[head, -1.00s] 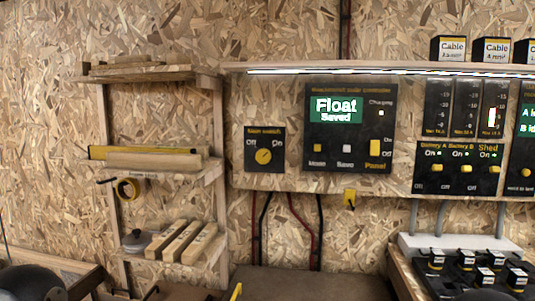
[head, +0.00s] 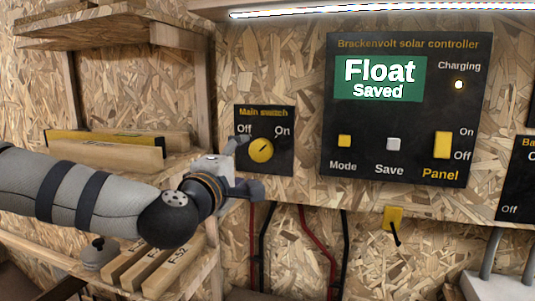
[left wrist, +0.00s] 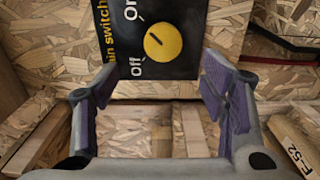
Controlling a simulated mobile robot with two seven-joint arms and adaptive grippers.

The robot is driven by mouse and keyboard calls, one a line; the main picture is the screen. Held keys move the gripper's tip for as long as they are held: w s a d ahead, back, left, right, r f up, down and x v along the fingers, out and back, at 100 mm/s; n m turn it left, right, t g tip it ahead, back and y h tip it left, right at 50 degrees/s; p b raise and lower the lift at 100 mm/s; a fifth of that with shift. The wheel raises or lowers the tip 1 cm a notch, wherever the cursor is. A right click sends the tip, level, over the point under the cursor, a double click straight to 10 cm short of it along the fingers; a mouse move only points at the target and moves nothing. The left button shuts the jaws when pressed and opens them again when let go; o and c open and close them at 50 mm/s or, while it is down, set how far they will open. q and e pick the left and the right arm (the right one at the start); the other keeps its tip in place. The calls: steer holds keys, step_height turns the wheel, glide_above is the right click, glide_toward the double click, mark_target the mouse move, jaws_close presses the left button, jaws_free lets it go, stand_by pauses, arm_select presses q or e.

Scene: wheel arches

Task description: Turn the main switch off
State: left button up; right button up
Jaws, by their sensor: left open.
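The main switch is a black plate (head: 284,165) with a round yellow knob (head: 261,150), marked Off at left and On at right. The knob's dark line points up and right, toward On. My left gripper (head: 246,166) is open and empty beside the knob, at the plate's lower left. In the left wrist view the knob (left wrist: 163,42) lies ahead of the gap between the open fingers (left wrist: 158,82), apart from both. My right gripper is in neither view.
A solar controller (head: 410,125) reading Float, Saved is mounted right of the switch. Wooden shelves (head: 110,35) stand at left, with timber pieces (head: 105,155) behind my left arm.

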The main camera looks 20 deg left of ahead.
mark_target(259, 151)
arm_select(q)
steer(key=w, duration=0.9)
steer(key=shift+w+d+f+b, duration=0.2)
steer(key=shift+w+b, duration=0.15)
steer(key=shift+c, duration=0.2)
steer(key=c, duration=1.1)
